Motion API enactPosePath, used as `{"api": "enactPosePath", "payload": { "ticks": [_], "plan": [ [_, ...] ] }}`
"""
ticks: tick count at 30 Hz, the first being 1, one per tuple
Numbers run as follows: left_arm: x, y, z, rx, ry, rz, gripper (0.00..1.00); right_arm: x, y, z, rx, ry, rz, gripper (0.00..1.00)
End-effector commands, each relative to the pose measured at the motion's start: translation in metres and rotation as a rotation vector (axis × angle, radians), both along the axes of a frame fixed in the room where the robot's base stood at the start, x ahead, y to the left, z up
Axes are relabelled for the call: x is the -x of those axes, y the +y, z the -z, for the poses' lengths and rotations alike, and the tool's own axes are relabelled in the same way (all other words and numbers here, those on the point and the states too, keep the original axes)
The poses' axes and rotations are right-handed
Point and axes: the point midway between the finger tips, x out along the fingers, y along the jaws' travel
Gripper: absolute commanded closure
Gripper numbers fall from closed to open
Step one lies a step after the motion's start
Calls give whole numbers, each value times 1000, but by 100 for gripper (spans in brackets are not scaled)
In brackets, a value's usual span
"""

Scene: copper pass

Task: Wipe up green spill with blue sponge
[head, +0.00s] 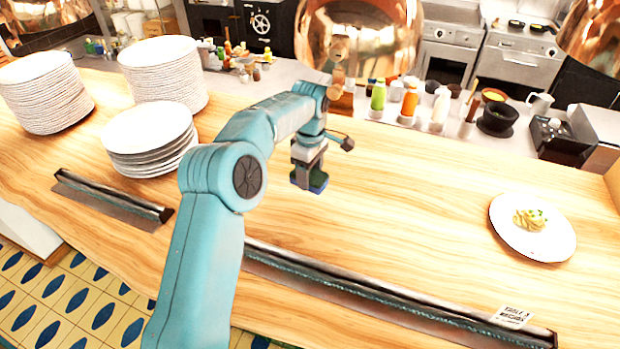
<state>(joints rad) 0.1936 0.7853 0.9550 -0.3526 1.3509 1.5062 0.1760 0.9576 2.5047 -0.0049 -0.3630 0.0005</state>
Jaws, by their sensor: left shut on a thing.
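My left arm reaches in over the wooden counter (400,215). My left gripper (309,176) points down and is shut on the blue sponge (319,184). Only a small blue edge of the sponge shows below the fingers, at or just above the counter; I cannot tell whether it touches. I see no green spill on the open wood; the area behind the arm and under the gripper is hidden. My right gripper is not in view.
A plate of pasta (548,243) sits at the right. Plate stacks (150,140) stand at the left. Metal ticket rails (390,298) run along the front edge, with a paper ticket (512,316). Bottles (409,103) line the lower surface behind. The counter's middle right is clear.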

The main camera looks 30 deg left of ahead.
Motion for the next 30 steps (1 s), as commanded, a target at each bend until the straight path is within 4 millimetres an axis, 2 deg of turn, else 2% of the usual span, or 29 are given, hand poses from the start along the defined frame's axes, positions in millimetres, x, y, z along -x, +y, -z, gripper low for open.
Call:
{"api": "enactPosePath", "payload": {
  "ticks": [11, 20, 30],
  "plan": [
    [0, 0, -5, 0, 0, 0, 75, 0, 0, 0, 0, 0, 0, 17],
    [0, 0, -30, 0, -2, 0, 75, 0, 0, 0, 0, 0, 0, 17],
    [0, 0, -33, 0, -4, -1, 75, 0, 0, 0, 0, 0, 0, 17]
  ]
}}
